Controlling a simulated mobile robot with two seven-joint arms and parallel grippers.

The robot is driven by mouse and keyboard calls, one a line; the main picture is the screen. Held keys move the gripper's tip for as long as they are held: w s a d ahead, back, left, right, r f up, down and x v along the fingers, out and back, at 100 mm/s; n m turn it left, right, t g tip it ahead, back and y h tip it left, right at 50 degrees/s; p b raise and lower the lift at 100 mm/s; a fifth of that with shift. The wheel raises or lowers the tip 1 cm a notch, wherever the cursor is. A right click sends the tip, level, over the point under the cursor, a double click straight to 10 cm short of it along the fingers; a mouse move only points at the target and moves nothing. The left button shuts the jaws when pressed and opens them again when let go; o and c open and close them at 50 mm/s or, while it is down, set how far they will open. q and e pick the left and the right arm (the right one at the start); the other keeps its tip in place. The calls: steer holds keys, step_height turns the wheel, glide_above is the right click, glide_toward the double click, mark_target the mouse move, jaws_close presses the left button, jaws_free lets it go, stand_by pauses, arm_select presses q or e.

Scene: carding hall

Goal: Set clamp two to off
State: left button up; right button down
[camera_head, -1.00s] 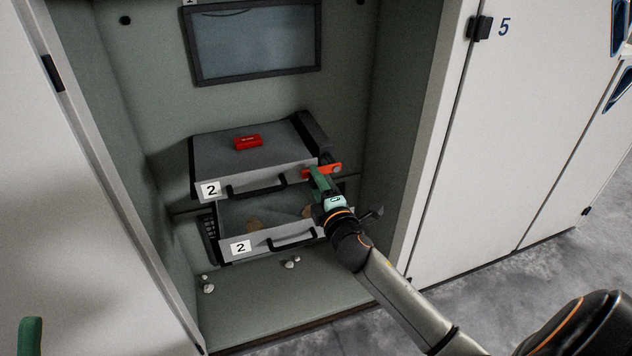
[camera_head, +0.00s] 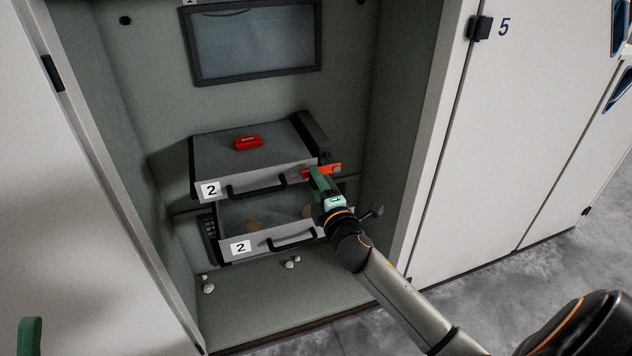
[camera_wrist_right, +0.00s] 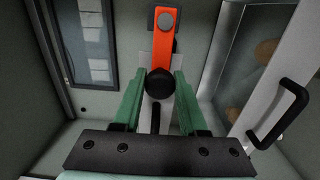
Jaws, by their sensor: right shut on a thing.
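An orange clamp lever (camera_head: 334,169) sits at the right end of the upper grey case, which carries a label 2 (camera_head: 210,190). In the right wrist view the orange lever (camera_wrist_right: 165,45) ends in a round black knob (camera_wrist_right: 160,84). My right gripper (camera_head: 315,172) is at the lever, its green fingers on either side of the knob and shut on it. The fingers hide part of the lever in the head view. Of my left gripper (camera_head: 30,335), only a green finger shows at the lower left edge; its jaws cannot be judged.
A red block (camera_head: 248,142) lies on the upper case (camera_head: 215,150). A lower case (camera_head: 285,245), also labelled 2, has a black handle. A black lever (camera_head: 373,212) sticks out right of my wrist. Cabinet walls stand close on both sides. Small whitish lumps (camera_head: 291,262) lie on the cabinet floor.

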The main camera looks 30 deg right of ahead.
arm_select(q)
steer(key=shift+r, duration=0.1)
